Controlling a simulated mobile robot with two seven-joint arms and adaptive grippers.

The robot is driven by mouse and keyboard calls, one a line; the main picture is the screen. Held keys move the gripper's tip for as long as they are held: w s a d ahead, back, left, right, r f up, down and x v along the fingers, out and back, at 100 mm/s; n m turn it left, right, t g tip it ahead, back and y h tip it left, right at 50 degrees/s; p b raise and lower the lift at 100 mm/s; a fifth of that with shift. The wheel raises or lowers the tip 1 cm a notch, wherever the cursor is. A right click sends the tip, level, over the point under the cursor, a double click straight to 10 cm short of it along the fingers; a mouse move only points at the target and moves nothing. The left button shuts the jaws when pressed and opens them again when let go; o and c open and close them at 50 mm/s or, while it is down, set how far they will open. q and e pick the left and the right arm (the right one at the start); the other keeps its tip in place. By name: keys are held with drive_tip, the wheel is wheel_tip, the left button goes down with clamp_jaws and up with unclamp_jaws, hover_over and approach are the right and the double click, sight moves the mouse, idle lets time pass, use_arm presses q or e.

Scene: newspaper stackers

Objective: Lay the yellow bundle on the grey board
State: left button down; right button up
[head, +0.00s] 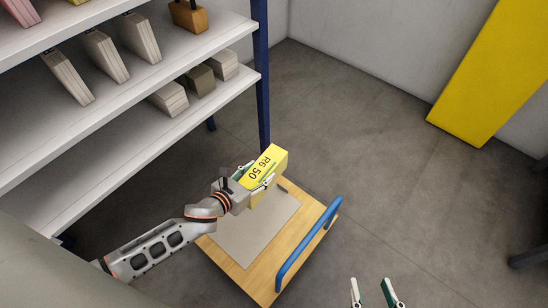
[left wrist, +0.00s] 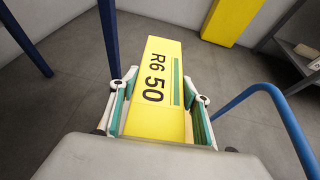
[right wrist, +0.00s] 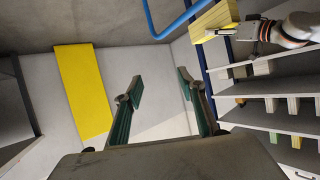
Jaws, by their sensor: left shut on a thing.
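The yellow bundle (head: 265,165), marked "R6 50" with a green stripe, is in my left gripper (head: 254,177). In the left wrist view the bundle (left wrist: 154,80) lies between the two fingers, one on each side. It also shows at the top of the right wrist view (right wrist: 213,20). The grey board (head: 248,236) lies flat on a wooden cart. The bundle appears above the board's far end; the gap between them is hard to judge. My right gripper (head: 374,292) is open and empty at the bottom of the head view.
The wooden cart (head: 257,284) has a blue handle (head: 306,244) along its right side. White shelves (head: 110,108) with several bundles and a blue post (head: 262,80) stand at left. A yellow panel (head: 490,80) leans at the back wall.

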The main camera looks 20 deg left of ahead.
use_arm(q)
drive_tip(key=s+a+f+b, duration=0.2)
drive_tip(key=a+f, duration=0.1)
drive_tip(key=f, duration=0.4)
drive_tip(key=s+a+f+m+h+b, duration=0.1)
drive_tip(key=s+a+f, duration=0.1)
drive_tip(key=a+f, duration=0.2)
wheel_tip(320, 180, down, 3)
drive_tip(key=shift+s+a+r+b, duration=0.1)
drive_tip(key=shift+s+a+b, duration=0.15)
drive_tip(key=shift+s+b, duration=0.15)
use_arm(e)
drive_tip(key=shift+a+f+m, duration=0.35)
drive_tip(key=shift+a+m, duration=0.05)
use_arm(q)
wheel_tip(320, 180, down, 8)
drive_tip(key=b, duration=0.6)
use_arm(e)
drive_tip(key=s+a+f+m+y, duration=0.1)
drive_tip(key=s+a+m, duration=0.1)
drive_tip(key=a+m, duration=0.4)
drive_tip(key=shift+m+t, duration=0.4)
drive_tip(key=shift+m, duration=0.2)
use_arm(q)
drive_tip(key=shift+f, duration=0.5)
use_arm(e)
drive_tip(key=shift+f, duration=0.1)
